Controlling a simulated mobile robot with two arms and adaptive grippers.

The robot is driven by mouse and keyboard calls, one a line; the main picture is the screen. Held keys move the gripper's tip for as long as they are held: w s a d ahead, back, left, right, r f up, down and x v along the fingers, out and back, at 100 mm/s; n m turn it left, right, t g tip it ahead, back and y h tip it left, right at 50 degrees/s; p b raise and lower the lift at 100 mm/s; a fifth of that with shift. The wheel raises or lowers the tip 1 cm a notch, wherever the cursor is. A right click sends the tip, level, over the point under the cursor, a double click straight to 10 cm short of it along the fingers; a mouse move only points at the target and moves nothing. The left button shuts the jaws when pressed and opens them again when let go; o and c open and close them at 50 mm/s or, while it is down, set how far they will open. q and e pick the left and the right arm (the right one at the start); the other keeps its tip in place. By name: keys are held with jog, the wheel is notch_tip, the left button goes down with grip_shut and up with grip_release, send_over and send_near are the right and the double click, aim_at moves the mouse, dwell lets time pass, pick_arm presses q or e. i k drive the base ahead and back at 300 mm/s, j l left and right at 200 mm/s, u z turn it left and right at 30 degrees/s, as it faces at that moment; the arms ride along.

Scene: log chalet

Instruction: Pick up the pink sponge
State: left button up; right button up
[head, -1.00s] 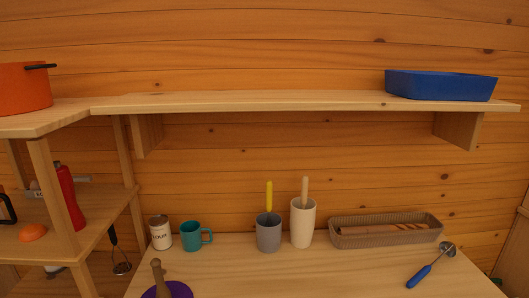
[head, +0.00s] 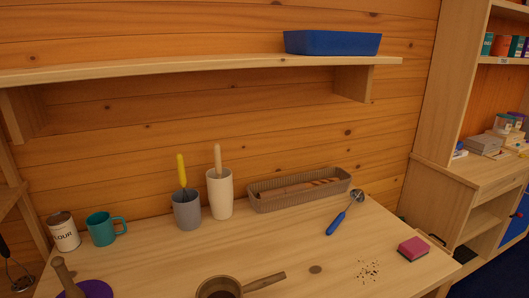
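The pink sponge (head: 412,247) lies flat on the wooden counter (head: 330,262), close to its right end. It is a small block with a pink top and a darker layer under it. Dark crumbs (head: 368,271) are scattered on the counter just left of it. Neither of my grippers shows in the head view.
A wooden-handled pan (head: 220,288) sits at the front, and a blue-handled tool (head: 345,212) lies behind the crumbs. A ribbed basket (head: 252,203), cups and a flour tin (head: 64,232) line the wall. A shelf unit (head: 452,190) stands right of the counter.

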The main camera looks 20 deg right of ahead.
aim_at(414, 248)
jog(key=z, duration=1.7)
